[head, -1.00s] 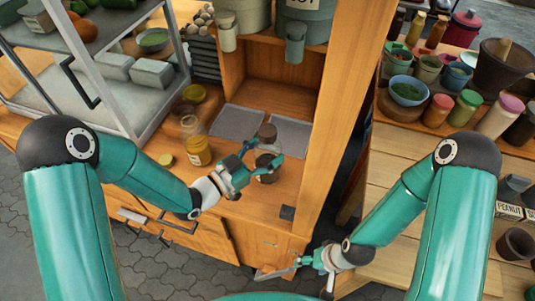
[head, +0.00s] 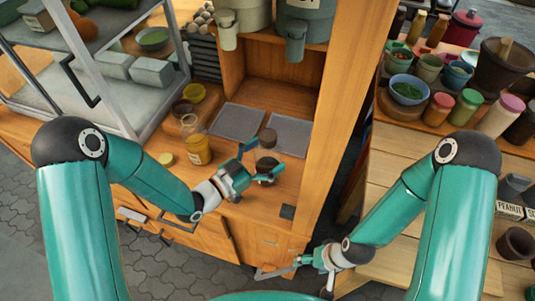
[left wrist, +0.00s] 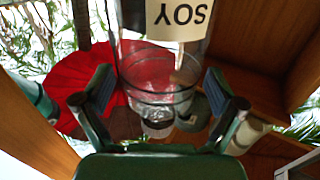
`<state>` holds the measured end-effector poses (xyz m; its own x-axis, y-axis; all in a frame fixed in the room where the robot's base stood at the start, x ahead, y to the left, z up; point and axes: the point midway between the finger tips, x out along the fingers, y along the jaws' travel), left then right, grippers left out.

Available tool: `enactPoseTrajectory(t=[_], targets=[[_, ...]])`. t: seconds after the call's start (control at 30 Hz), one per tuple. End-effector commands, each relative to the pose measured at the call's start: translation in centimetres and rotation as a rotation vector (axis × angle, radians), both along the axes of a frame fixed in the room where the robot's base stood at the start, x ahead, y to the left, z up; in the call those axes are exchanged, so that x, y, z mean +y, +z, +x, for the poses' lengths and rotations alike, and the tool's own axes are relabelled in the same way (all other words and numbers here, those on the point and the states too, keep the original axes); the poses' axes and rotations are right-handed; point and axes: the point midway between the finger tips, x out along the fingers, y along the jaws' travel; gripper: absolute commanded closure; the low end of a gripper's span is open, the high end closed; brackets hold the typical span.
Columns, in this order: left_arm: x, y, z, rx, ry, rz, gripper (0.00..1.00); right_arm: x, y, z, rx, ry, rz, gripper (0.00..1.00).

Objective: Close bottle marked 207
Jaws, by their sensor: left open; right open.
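No marking 207 is readable. An amber jar (head: 198,150) with a pale label stands on the wooden counter, and a small round yellow disc (head: 166,158) lies left of it. A jar with a brown top (head: 267,138) stands to the right; its body is partly hidden by my left gripper (head: 262,160). That gripper is open, its fingers spread near the jar. In the left wrist view, a clear jar (left wrist: 160,75) with an upside-down SOY label shows between and beyond the open fingers (left wrist: 172,95). My right gripper (head: 298,262) is open, low at the counter's front.
Two grey mats (head: 237,121) lie at the back of the counter. A wooden post (head: 345,110) rises to the right. A glass cabinet (head: 130,90) stands left. Several pots and jars fill the right shelf (head: 430,165). Drawers are below the counter.

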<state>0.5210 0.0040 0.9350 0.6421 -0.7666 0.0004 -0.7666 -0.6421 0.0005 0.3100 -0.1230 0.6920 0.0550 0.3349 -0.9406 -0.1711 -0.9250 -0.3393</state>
Motion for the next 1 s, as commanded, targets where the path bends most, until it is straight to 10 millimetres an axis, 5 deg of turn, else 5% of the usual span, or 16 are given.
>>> enactPoseTrajectory(t=[0.17,0.7,1.0], targets=[[0.2,0.1,-0.1,0.000,0.001,0.000,0.05,0.0,0.2,0.0,0.000,0.000,0.000,0.26],[7.7,0.0,-6.2,0.001,0.005,0.001,0.05,0.0,-2.6,0.0,0.000,0.000,0.000,0.26],[9.2,0.1,-7.7,0.000,-0.001,0.000,0.05,0.0,-3.0,0.0,0.000,0.000,0.000,0.26]])
